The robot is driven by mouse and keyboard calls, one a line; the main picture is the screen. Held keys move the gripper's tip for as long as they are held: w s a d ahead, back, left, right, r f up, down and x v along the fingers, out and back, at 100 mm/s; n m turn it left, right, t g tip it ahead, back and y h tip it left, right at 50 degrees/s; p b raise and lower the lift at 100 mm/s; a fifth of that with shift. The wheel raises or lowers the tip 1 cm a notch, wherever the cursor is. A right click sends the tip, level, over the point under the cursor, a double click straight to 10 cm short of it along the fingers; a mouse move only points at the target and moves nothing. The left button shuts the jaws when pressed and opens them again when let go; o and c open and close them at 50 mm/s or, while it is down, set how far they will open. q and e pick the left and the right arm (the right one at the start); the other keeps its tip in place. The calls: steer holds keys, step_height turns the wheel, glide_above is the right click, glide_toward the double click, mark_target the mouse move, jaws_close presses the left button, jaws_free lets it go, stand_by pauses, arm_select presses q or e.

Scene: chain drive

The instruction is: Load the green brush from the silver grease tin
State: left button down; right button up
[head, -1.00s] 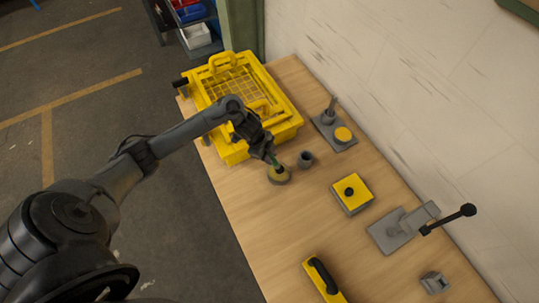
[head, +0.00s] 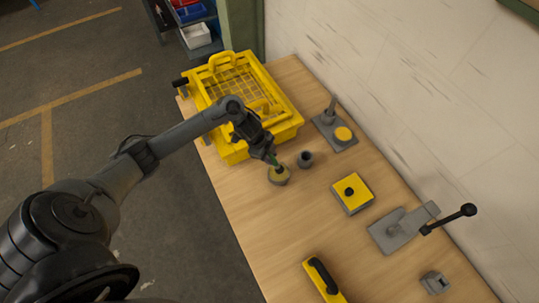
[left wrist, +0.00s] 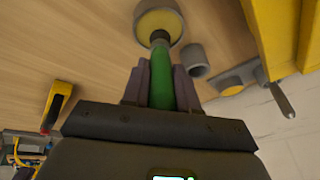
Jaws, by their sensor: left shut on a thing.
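My left gripper (head: 270,156) is shut on the green brush (left wrist: 161,80), which also shows as a small green piece in the head view. The brush points down, and its dark tip is over or in the silver grease tin (left wrist: 178,14). The round tin holds yellow grease and stands on the table, just below the gripper in the head view (head: 278,181). I cannot tell how deep the tip sits in the grease. My right gripper is not in view.
A small grey cup (head: 305,159) stands close to the right of the tin. A yellow crate (head: 232,153) is behind my left gripper. A yellow block with a black knob (head: 351,193), a grey clamp (head: 397,231) and a yellow-black tool (head: 324,280) lie further along the wooden table (head: 262,225).

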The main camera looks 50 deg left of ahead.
arm_select(q)
steer(key=shift+f, duration=0.4)
steer(key=shift+f+b, duration=0.1)
steer(key=shift+b, duration=0.2)
stand_by(0.4)
steer(key=shift+f, duration=0.1)
stand_by(1.1)
steer(key=shift+r+p, duration=0.75)
steer(key=shift+p, duration=0.25)
step_height(320, 180, up, 6)
steer(key=p, duration=0.6)
steer(key=shift+f, duration=0.15)
steer(key=shift+s, duration=0.1)
